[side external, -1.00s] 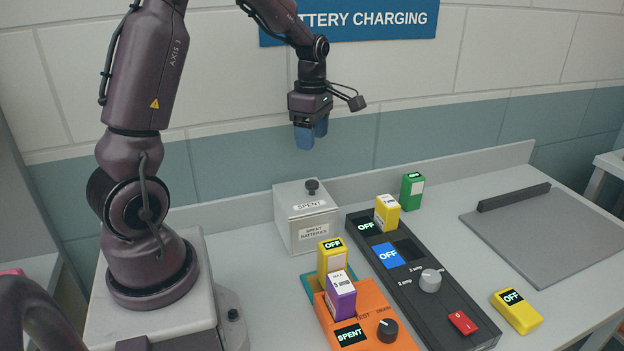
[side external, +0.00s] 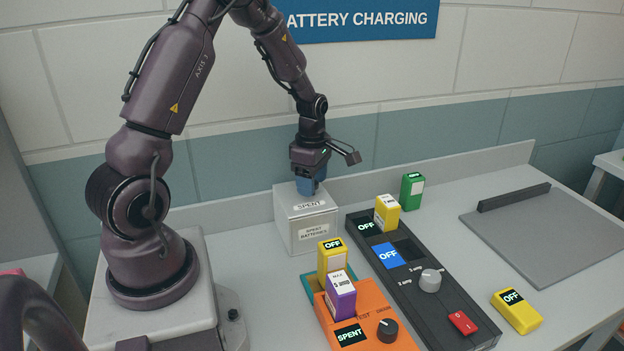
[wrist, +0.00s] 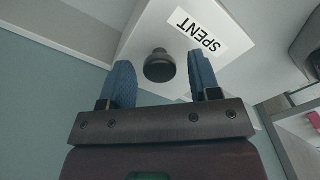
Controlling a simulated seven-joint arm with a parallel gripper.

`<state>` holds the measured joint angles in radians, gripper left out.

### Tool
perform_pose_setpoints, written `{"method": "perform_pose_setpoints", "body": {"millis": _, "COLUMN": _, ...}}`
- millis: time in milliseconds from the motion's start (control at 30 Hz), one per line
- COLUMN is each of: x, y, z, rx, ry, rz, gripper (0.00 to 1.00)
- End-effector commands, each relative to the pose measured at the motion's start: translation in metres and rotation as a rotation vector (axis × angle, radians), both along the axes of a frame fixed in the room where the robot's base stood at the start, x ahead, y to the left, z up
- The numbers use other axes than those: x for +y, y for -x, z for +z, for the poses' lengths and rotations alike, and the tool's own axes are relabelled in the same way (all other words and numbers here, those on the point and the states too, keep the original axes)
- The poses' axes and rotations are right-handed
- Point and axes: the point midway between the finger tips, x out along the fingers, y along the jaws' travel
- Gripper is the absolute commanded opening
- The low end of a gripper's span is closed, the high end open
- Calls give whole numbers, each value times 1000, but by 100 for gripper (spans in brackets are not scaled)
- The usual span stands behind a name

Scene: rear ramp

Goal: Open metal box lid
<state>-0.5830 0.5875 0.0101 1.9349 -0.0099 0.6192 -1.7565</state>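The metal box (side external: 306,232) stands near the back of the bench, marked SPENT on its lid and SPENT BATTERIES on its front. Its lid (side external: 290,204) is closed. My gripper (side external: 310,188) is down over the lid, pointing downward, with its blue fingers around where the knob is; they hide the knob in the side view. In the wrist view, the dark round knob (wrist: 159,66) shows between the two blue fingertips (wrist: 162,72). There is a gap on each side, so my gripper is open.
A black charger panel (side external: 405,284) with a yellow battery is to the right. A green battery (side external: 412,190) stands behind it. A grey plate (side external: 550,235) lies at right.

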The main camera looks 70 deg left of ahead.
Motion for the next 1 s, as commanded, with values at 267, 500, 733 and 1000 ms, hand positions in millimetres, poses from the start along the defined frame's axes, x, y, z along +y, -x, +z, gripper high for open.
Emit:
{"method": "perform_pose_setpoints", "body": {"millis": 267, "x": 0, "y": 0, "z": 1, "rx": 0, "ry": 0, "rz": 0, "gripper": 0}}
{"method": "perform_pose_setpoints", "body": {"millis": 500, "x": 1, "y": 24, "z": 1, "rx": 1, "ry": 0, "rz": 3, "gripper": 0}}
{"method": "perform_pose_setpoints", "body": {"millis": 733, "x": 1, "y": 83, "z": 1, "rx": 0, "ry": -1, "rz": 6, "gripper": 0}}
{"method": "perform_pose_setpoints", "body": {"millis": 1000, "x": 1, "y": 108, "z": 1, "rx": -3, "ry": -3, "rz": 2, "gripper": 0}}
